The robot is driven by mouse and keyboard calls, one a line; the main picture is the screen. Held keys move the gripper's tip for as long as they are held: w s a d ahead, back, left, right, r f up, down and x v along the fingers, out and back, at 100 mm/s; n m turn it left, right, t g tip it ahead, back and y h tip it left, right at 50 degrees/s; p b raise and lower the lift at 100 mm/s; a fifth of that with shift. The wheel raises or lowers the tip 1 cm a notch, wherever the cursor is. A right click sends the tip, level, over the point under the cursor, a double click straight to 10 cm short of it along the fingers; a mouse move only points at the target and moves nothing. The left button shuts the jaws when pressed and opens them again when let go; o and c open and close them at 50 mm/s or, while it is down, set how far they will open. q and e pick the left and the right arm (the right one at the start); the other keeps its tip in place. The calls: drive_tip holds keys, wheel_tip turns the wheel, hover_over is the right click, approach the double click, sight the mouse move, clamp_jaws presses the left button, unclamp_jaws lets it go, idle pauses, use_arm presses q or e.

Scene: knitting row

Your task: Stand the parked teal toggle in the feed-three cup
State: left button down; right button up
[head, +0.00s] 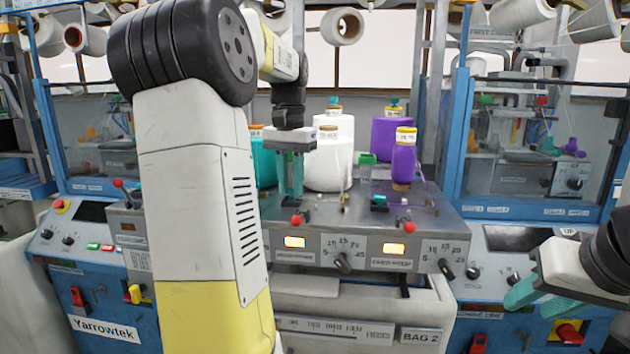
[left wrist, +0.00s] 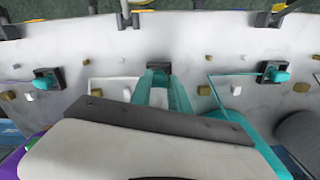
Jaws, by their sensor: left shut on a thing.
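My left gripper (head: 290,190) points down at the top of the grey machine panel (head: 335,215), in front of the white yarn cone. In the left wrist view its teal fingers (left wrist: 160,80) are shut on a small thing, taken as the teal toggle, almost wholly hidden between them. A black cup (left wrist: 158,66) shows right at the fingertips; I cannot tell whether the toggle is in it. Two other teal toggles, left (left wrist: 46,80) and right (left wrist: 276,74), sit in black holders. One teal toggle also shows in the head view (head: 379,200). My right gripper (head: 535,298) is open and empty at the right.
A white cone (head: 333,155) and purple cones (head: 404,163) stand behind the fingers. Red-knobbed levers (head: 408,227) rise from the panel's front edge. Small tan and white pegs (left wrist: 205,90) dot the panel top. Blue frame posts (head: 458,130) flank the bay.

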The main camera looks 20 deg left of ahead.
use_arm(q)
drive_tip(key=shift+f, duration=0.25)
drive_tip(key=c, duration=1.2)
unclamp_jaws()
drive_tip(key=shift+o, duration=0.2)
wheel_tip(320, 180, up, 8)
drive_tip(key=shift+f, duration=0.1)
